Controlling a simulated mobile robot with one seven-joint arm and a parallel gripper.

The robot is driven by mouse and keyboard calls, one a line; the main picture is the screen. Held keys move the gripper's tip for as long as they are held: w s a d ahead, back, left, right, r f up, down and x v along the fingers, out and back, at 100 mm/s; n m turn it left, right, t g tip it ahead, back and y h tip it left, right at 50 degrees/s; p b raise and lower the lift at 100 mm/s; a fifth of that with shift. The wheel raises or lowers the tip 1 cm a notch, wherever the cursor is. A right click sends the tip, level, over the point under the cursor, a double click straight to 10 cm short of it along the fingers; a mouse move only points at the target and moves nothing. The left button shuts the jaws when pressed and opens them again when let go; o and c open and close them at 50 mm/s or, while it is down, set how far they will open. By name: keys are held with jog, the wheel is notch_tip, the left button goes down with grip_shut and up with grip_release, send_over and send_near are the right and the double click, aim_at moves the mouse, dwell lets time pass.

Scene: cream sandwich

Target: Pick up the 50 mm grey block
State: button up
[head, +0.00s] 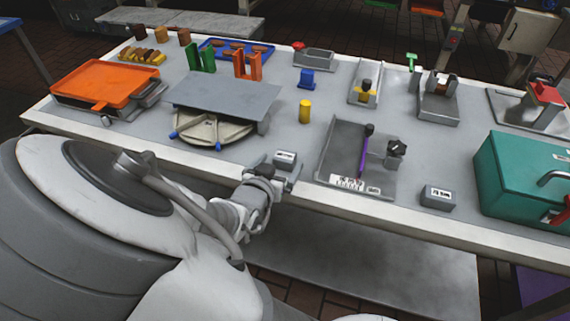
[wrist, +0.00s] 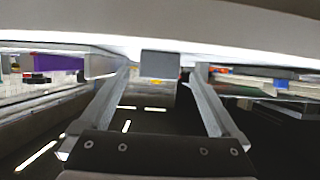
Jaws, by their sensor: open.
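A small grey block with a white label (head: 286,156) sits at the table's near edge, right at my gripper (head: 279,173) in the head view. The label there is too small to read surely. In the wrist view a grey block (wrist: 160,63) shows between and just beyond the tips of my open gripper (wrist: 162,80), with space on both sides. I cannot tell whether the fingers reach around it. A second, larger-looking labelled grey block (head: 437,198) sits farther right near the table edge, beside the grey tray. No block is held.
A grey tray (head: 340,150) with a purple-handled tool stands right of my gripper. A round cream piece with blue tips (head: 213,128) under a grey plate (head: 222,94) is to the left. A yellow cylinder (head: 305,111) stands behind. A teal box (head: 525,180) is far right.

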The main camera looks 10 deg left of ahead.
aim_at(283, 160)
jog(key=b+x, duration=0.2)
jog(key=shift+w+f, duration=0.25)
jog(key=shift+w, duration=0.05)
jog(key=shift+w+d+r, duration=0.1)
jog(key=shift+w, duration=0.2)
jog(key=c, duration=1.5)
jog(key=shift+o, duration=0.2)
jog(key=shift+r, duration=0.15)
